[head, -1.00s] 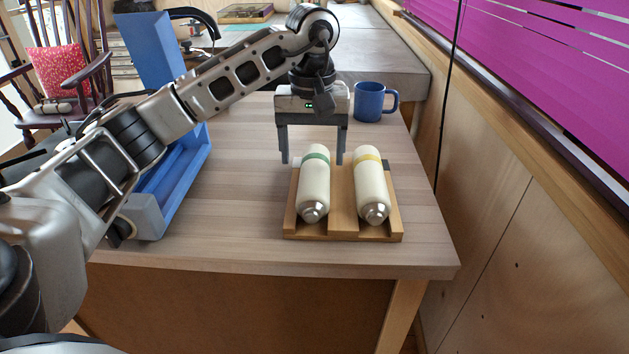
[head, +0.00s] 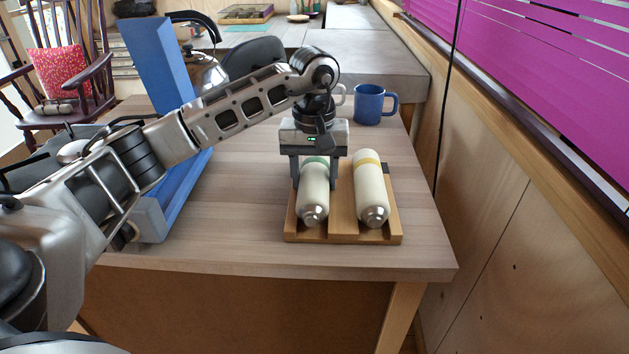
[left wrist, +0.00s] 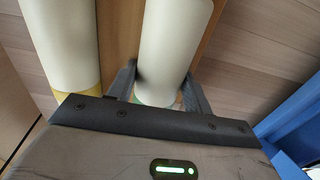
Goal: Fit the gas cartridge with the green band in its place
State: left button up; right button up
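The cartridge with the green band (head: 314,195) is cream with a silver tip. It lies in the left groove of a wooden rack (head: 342,215), tip towards me. My left gripper (head: 314,183) comes down over its banded far end, one finger on each side, and is shut on it. In the left wrist view the fingers (left wrist: 160,92) press against the sides of the green-banded cartridge (left wrist: 168,45). A blue open housing (head: 172,190) stands to the left, partly hidden by my left arm. My right gripper is not in view.
A similar cartridge with a yellow band (head: 371,190) lies in the right groove, close beside my gripper. A blue mug (head: 369,104) stands behind the rack. The table top (head: 240,220) between housing and rack is clear.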

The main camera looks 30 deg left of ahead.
pick_arm(q)
jog(key=shift+d+f, duration=0.1)
jog(key=shift+f, duration=0.15)
